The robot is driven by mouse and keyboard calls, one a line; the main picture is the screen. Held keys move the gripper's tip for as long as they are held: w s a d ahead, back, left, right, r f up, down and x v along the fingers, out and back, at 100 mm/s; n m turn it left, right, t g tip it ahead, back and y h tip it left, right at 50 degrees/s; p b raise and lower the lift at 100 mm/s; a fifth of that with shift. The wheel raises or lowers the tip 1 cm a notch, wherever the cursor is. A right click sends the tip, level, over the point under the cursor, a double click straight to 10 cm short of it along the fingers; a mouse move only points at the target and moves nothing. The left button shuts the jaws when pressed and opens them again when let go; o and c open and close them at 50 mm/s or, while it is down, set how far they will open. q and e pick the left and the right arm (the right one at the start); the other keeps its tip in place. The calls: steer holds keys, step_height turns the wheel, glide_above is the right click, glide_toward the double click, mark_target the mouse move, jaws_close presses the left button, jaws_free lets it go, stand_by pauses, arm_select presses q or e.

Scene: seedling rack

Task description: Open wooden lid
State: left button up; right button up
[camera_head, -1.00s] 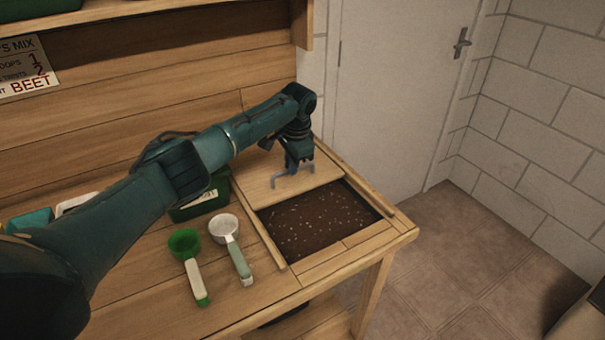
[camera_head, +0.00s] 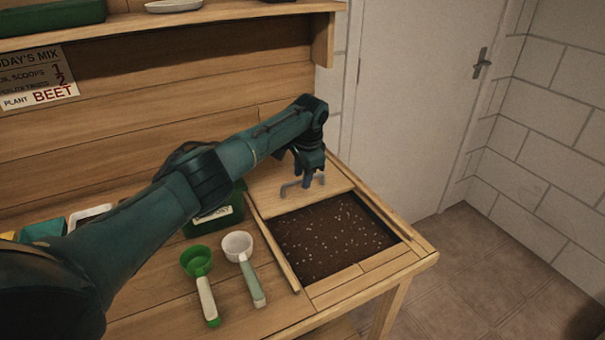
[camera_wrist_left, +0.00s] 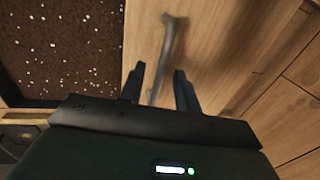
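The wooden lid (camera_head: 278,172) lies flat at the back of the soil bin in the potting bench. Dark soil with pale specks (camera_head: 334,238) shows in front of it. The lid carries a grey bar handle (camera_head: 290,190), which also shows in the left wrist view (camera_wrist_left: 168,45). My left gripper (camera_head: 312,180) is low over the lid at the handle. In the left wrist view its two fingers (camera_wrist_left: 159,72) stand apart, one on each side of the handle, with gaps visible. My right gripper is not in view.
A green scoop (camera_head: 199,268) and a white scoop (camera_head: 240,251) lie left of the bin. A green labelled container (camera_head: 212,222) stands behind them, partly hidden by my arm. A sign (camera_head: 40,80) hangs on the back panel. The floor right of the bench is clear.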

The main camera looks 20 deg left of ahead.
arm_select(q)
step_height(320, 180, up, 13)
steer(key=s+d, duration=0.1)
steer(key=d, duration=0.1)
steer(key=shift+s, duration=0.3)
steer(key=shift+f, duration=0.1)
stand_by(0.4)
